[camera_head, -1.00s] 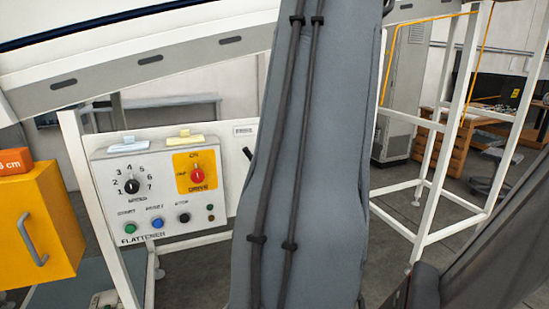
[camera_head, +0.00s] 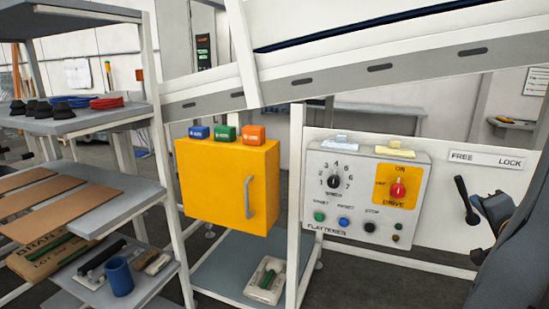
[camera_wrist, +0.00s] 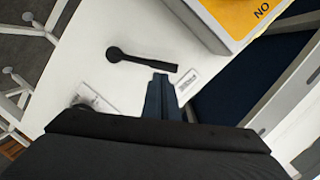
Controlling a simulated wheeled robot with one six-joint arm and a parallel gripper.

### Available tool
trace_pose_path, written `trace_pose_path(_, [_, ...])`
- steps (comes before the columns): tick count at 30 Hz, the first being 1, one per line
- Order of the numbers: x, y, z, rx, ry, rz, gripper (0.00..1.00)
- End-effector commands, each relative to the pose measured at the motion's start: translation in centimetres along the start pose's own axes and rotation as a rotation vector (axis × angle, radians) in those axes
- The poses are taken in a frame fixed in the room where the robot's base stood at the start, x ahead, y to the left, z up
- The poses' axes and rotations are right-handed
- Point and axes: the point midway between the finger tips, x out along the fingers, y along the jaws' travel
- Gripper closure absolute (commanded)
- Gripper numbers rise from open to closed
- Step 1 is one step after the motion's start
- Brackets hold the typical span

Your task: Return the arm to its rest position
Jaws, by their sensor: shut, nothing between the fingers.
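My gripper shows in the wrist view (camera_wrist: 161,92), its dark fingers together with nothing between them. It points at a white panel that carries a black lever (camera_wrist: 140,60). The lever lies just beyond the fingertips in that view, and I cannot tell whether they touch. In the head view the black lever (camera_head: 466,200) stands tilted below a FREE / LOCK label (camera_head: 486,158). My grey arm is at the right edge of the head view, its dark end close to the right of the lever.
A white FLATTENER control box (camera_head: 365,195) with knobs and buttons is left of the lever. A yellow cabinet (camera_head: 228,185) stands further left, bearing blue, green and orange blocks. Grey shelves (camera_head: 80,119) are at the far left. A sloped white frame (camera_head: 400,70) runs above.

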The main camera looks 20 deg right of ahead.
Motion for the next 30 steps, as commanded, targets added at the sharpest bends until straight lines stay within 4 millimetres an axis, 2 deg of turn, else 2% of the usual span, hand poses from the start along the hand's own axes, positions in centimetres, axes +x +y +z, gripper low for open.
trace_pose_path(1, [1.1,-0.8,2.5,-0.056,-0.048,0.029,1.00])
trace_pose_path(6, [2.7,-1.8,9.8,-0.257,-0.203,0.148,1.00])
trace_pose_path(10, [2.6,-2.5,15.1,-0.400,-0.327,0.215,1.00])
trace_pose_path(14, [1.4,-3.4,20.8,-0.552,-0.474,0.266,1.00])
trace_pose_path(20, [-3.1,-4.8,29.3,-0.793,-0.737,0.310,1.00])
trace_pose_path(24, [-7.9,-5.7,34.6,-0.961,-0.942,0.308,1.00])
trace_pose_path(27, [-11.9,-6.2,37.7,-1.072,-1.091,0.292,1.00])
trace_pose_path(30, [-15.6,-6.5,39.9,-1.163,-1.222,0.270,1.00])
